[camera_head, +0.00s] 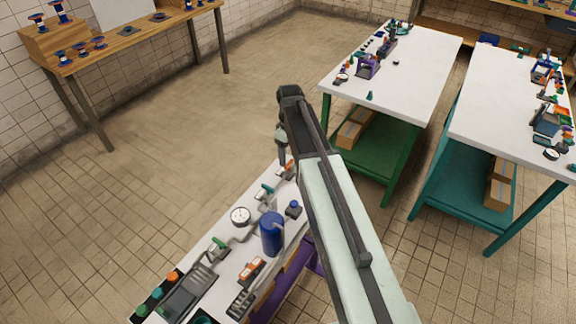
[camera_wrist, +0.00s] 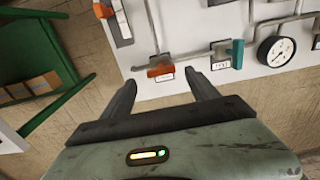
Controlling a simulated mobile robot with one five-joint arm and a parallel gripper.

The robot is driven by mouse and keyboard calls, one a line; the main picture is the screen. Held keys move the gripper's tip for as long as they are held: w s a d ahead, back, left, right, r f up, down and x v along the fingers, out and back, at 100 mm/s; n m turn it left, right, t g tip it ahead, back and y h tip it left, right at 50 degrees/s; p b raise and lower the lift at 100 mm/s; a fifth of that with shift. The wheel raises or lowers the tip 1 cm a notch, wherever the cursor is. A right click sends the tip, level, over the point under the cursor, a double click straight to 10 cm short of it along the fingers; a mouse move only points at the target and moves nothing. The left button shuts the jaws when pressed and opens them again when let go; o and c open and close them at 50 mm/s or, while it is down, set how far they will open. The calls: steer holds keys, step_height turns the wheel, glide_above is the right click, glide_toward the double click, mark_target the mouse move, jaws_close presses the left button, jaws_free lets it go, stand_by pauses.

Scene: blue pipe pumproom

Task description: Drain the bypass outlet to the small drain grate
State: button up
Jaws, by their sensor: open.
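A white bench panel (camera_head: 216,262) carries grey pipes, a round gauge (camera_head: 240,215) and small valves. In the wrist view my gripper (camera_wrist: 162,84) is open and empty, its two fingers apart on either side of an orange valve handle (camera_wrist: 160,70) with a label below it. The handle lies just beyond the fingertips; I cannot tell the height gap. A teal handle (camera_wrist: 237,54) and the gauge (camera_wrist: 276,49) lie to its right, and another orange handle (camera_wrist: 103,10) at the upper left. In the head view, a slotted grey piece (camera_head: 240,304) lies near the front. I cannot tell which fitting is the bypass outlet.
A blue cylinder (camera_head: 271,236) stands on the bench beside the pipes. A larger grey ribbed tray (camera_head: 190,290) and coloured buttons (camera_head: 172,276) are at the front left. Two white-topped benches (camera_head: 420,75) (camera_head: 500,120) stand right, a wooden table (camera_head: 135,38) at the upper left. Open tiled floor lies between.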

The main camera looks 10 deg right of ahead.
mark_target(289, 163)
step_height(289, 163, down, 4)
steer(key=shift+r+b, duration=0.1)
steer(key=shift+b, duration=1.1)
steer(key=shift+r, duration=0.1)
steer(key=shift+a, duration=0.15)
steer(key=c, duration=1.4)
steer(key=shift+o, duration=0.2)
